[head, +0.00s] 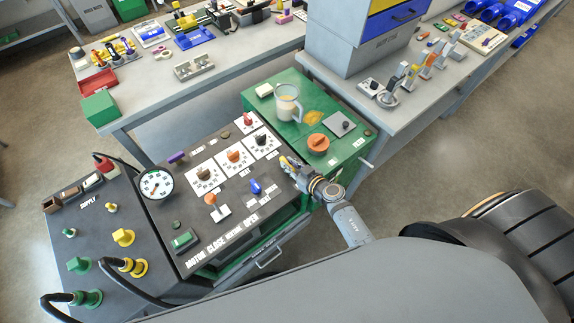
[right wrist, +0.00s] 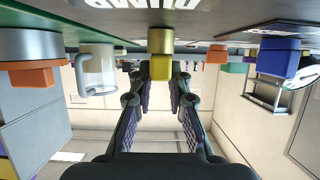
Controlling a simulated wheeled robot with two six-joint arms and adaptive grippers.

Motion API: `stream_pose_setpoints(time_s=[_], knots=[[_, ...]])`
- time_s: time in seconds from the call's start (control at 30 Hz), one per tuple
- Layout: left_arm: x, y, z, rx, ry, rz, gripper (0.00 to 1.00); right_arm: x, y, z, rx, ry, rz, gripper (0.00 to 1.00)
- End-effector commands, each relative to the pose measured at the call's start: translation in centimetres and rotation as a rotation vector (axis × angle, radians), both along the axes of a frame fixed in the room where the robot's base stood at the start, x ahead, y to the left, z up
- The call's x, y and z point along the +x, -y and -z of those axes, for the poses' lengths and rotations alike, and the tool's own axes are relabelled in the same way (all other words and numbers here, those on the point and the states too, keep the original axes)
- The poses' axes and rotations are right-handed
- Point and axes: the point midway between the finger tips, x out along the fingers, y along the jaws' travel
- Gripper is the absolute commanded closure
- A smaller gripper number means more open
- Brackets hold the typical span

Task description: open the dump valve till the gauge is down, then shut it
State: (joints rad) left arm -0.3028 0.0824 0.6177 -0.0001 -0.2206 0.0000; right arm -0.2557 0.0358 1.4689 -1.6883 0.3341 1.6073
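The dump valve's yellow handle (right wrist: 160,67) shows in the right wrist view, upside down, below the panel lettering. My right gripper (right wrist: 161,78) has one finger on each side of it, and the handle fills the gap between the fingertips. In the head view my right gripper (head: 292,166) is at the right edge of the black control panel and largely hides the valve. The round white gauge (head: 156,184) stands at the panel's left side; its needle is too small to read surely. My left gripper is not in view.
A blue lever (head: 256,188) and an orange-topped lever (head: 211,199) stand left of my right gripper. The green top (head: 262,98) behind holds a mug (head: 288,103) and an orange knob (head: 318,143). Yellow and green connectors with cables (head: 127,266) are at lower left.

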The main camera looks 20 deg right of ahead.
Motion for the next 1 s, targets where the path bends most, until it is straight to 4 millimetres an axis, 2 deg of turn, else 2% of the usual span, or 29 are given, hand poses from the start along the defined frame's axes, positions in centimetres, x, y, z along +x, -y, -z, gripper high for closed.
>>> stream_pose_setpoints(time_s=[0.37, 0.73, 1.0], knots=[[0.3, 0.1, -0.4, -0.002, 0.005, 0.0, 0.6, -0.1, 0.0, -0.1, -0.003, -0.001, -0.033, 1.0], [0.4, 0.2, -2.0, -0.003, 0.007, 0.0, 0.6, 0.0, 0.4, -0.1, -0.005, 0.0, -0.258, 1.0], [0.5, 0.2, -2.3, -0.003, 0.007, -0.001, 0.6, 0.1, 0.5, 0.1, -0.005, -0.001, -0.423, 1.0]])
